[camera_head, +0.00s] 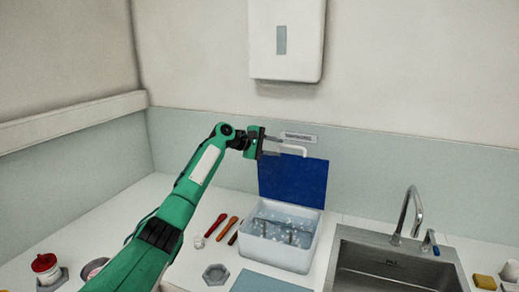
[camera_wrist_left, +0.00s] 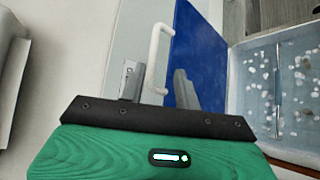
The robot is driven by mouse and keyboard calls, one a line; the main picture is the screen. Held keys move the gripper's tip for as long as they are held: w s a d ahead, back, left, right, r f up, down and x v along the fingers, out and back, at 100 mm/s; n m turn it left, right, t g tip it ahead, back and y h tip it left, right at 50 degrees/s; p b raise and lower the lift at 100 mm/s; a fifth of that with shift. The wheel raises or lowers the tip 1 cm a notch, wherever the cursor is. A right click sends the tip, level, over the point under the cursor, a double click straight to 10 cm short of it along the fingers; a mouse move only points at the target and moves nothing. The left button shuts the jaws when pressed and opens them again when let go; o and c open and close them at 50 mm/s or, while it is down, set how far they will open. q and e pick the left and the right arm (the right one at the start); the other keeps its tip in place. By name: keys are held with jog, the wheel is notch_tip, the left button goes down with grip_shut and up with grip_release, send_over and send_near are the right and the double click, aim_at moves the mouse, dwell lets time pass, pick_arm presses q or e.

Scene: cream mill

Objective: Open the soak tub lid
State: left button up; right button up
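The soak tub (camera_head: 276,256) is a white box holding bubbly water and some thin items. Its blue lid (camera_head: 292,182) stands raised, nearly upright, along the tub's back edge; it also shows in the left wrist view (camera_wrist_left: 186,42). A white bar handle (camera_head: 293,148) is at the lid's upper edge. My left gripper (camera_head: 272,147) is beside the handle. In the left wrist view the two fingers (camera_wrist_left: 158,88) are apart, with the handle (camera_wrist_left: 153,60) showing between them and no clear contact. My right gripper is not in view.
A sink (camera_head: 395,262) with a tap (camera_head: 408,212) is right of the tub. Red and orange tools (camera_head: 221,226) and a grey hexagonal dish (camera_head: 215,273) lie left of it. A red-lidded jar (camera_head: 45,266) stands far left. A white dispenser (camera_head: 286,40) hangs above.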

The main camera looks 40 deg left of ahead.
pick_arm(q)
jog(key=b+v, duration=0.1)
jog(key=v, duration=0.5)
jog(key=shift+s+r+b, duration=0.15)
jog(key=shift+r+b, duration=0.2)
jog(key=shift+d, duration=0.2)
jog(key=shift+a, duration=0.1)
